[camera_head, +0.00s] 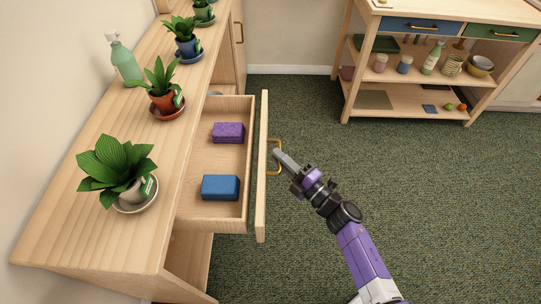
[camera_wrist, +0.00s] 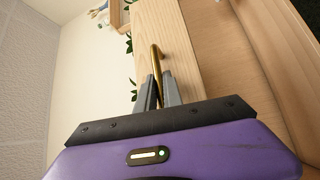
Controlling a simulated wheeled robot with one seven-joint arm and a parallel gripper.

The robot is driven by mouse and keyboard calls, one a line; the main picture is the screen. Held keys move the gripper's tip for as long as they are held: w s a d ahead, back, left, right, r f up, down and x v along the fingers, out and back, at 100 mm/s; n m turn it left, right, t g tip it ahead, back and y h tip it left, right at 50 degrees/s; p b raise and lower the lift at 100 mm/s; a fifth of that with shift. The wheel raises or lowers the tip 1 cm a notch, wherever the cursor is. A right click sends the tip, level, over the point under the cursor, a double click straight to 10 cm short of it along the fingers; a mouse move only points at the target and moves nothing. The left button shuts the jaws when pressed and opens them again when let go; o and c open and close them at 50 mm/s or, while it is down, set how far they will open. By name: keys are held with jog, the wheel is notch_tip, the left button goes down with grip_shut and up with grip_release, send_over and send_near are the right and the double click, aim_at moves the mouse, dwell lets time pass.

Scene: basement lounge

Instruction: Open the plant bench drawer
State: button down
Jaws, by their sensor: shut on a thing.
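The plant bench (camera_head: 95,225) is a long pale wood bench at the left in the head view. Its drawer (camera_head: 262,200) stands pulled out to the right, with its inside showing. A purple block (camera_head: 228,132) and a blue block (camera_head: 221,187) lie in the drawer. The brass handle (camera_head: 276,157) is on the drawer front. My gripper (camera_head: 279,155) is at the handle. In the wrist view the two grey fingers (camera_wrist: 159,92) are closed on the brass handle (camera_wrist: 155,58), in front of the wooden drawer front (camera_wrist: 180,30).
Several potted plants, one in a red pot (camera_head: 164,98), and a green spray bottle (camera_head: 124,62) stand on the bench top. A wooden shelf unit (camera_head: 400,94) with small items stands at the back right. The green carpet (camera_head: 450,200) is clear at the right.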

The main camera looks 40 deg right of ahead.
jog(key=shift+s+f, duration=0.1)
jog(key=c, duration=1.5)
grip_release()
jog(key=s, duration=0.5)
jog(key=s+d+f, duration=0.1)
jog(key=s, duration=0.1)
jog(key=shift+s+d, duration=0.1)
jog(key=shift+s, duration=0.2)
